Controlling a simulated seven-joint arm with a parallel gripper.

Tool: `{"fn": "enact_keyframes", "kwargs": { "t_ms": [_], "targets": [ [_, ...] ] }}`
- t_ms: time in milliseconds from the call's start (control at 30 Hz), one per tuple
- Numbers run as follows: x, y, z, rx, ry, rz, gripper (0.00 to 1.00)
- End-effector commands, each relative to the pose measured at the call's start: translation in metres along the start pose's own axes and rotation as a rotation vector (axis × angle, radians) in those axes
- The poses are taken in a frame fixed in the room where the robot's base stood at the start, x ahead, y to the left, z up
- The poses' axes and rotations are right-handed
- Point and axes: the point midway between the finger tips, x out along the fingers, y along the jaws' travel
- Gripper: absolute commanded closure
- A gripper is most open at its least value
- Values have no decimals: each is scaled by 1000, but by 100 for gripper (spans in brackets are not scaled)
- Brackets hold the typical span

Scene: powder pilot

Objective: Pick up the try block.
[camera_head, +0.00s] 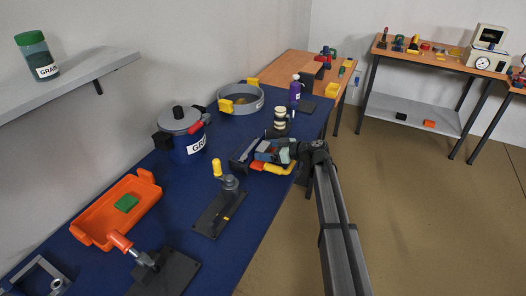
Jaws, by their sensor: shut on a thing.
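My gripper (272,153) is at the end of my dark arm, which reaches in from the lower right over the right edge of the blue bench (265,198). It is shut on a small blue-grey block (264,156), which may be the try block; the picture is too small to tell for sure. The jaws hide part of it. It is close above or among a dark holder (240,155) and red and yellow pieces (275,168). I cannot tell whether the block touches them.
A blue pot (187,147), a grey ring (240,97), a stack of pale discs (280,118) and a purple bottle (295,90) stand nearby. A lever fixture (222,205) and an orange tray (100,210) are nearer. Open floor (410,220) lies to the right.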

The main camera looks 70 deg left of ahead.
Motion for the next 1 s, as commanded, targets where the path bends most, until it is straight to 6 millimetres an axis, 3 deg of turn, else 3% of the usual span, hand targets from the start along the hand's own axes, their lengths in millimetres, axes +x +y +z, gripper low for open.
{"fn": "enact_keyframes", "kwargs": {
  "t_ms": [300,533,1000],
  "targets": [
    [0,0,0,0,1,0,69],
    [-2,0,-6,0,1,0,69],
    [-23,0,-75,-2,2,0,69]
  ]
}}
